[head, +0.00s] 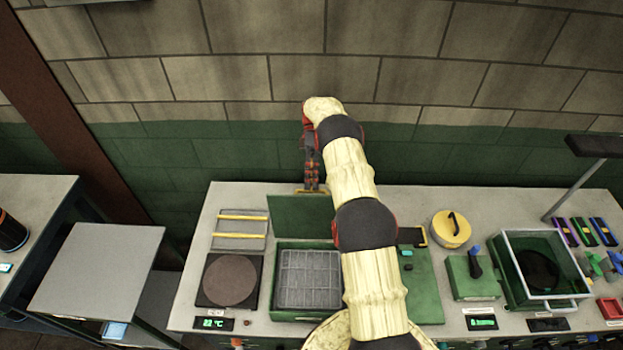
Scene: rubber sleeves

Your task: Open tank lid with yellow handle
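The green tank (263,316) stands on the bench left of my arm, with a grey grid showing inside. Its green lid (288,215) stands raised at the tank's back edge, so the tank is open. A yellow handle (299,192) shows at the lid's top edge, partly hidden by my gripper. My gripper (312,187) points down at the handle from above, at or very near it. The fingers are small and seen from behind, so I cannot tell whether they grip it. My arm hides the right part of the lid and tank.
A round hot plate (230,280) and a rack with yellow bars (240,230) lie left of the tank. A yellow round lid (450,229), a green box with a lever (474,277) and a clear-walled tank (510,262) stand right. The brick wall is close behind.

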